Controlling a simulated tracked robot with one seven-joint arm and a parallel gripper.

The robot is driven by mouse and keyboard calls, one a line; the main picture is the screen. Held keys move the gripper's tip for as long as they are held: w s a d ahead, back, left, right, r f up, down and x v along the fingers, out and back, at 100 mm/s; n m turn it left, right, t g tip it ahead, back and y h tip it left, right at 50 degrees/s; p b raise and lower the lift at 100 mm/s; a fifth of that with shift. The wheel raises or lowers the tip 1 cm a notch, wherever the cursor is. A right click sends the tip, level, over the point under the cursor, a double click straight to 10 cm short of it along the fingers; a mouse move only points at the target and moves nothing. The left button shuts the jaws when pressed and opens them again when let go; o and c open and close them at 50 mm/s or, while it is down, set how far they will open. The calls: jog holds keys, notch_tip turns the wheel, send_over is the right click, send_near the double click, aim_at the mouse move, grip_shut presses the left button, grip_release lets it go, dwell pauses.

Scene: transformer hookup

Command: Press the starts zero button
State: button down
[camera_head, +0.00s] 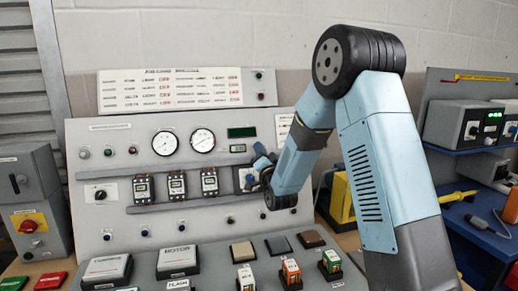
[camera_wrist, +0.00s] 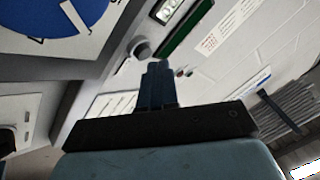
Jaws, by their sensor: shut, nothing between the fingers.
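The grey control panel (camera_head: 100,215) fills the middle of the head view, with gauges, displays, switches and small buttons. No label reading "starts zero" can be made out. In the wrist view, a round grey button (camera_wrist: 141,48) sits beside a small lit display (camera_wrist: 167,10) and a long dark green display (camera_wrist: 186,28). My gripper (camera_wrist: 156,66) is shut and empty, its tips just below and to the right of that button in the picture. Touching cannot be told. In the head view my gripper (camera_head: 260,150) is at the panel's right part, partly hidden by my wrist.
Two round gauges (camera_head: 203,141) and several breakers (camera_head: 177,186) are left of my gripper. A blue dial (camera_wrist: 50,12) is at the wrist view's upper left. Several boxes and blocks (camera_head: 178,260) stand on the lower console. A blue bench (camera_head: 480,232) with devices is at right.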

jog(key=shift+s+r, duration=0.1)
jog(key=shift+s, duration=0.15)
jog(key=shift+s+d+r, duration=0.15)
jog(key=shift+s+r, duration=0.15)
jog(key=shift+s, duration=0.45)
jog(key=shift+s+d+r, duration=0.2)
jog(key=shift+s+r, duration=0.05)
jog(key=shift+s, duration=0.55)
jog(key=shift+s+d+r, duration=0.15)
jog(key=shift+s+r, duration=0.15)
jog(key=shift+s, duration=0.45)
jog(key=s+d+r+n+g+h, duration=0.3)
jog(key=s+d+r+g+h, duration=0.1)
jog(key=s+d+g, duration=0.55)
jog(key=s+d+f+g+h, duration=0.1)
jog(key=s+d+g, duration=0.2)
jog(key=s, duration=1.1)
jog(key=s+d+f+n+g+h, duration=0.1)
jog(key=s+d+g, duration=0.3)
jog(key=s, duration=1.1)
jog(key=shift+s+f+n, duration=0.25)
jog(key=shift+n, duration=0.05)
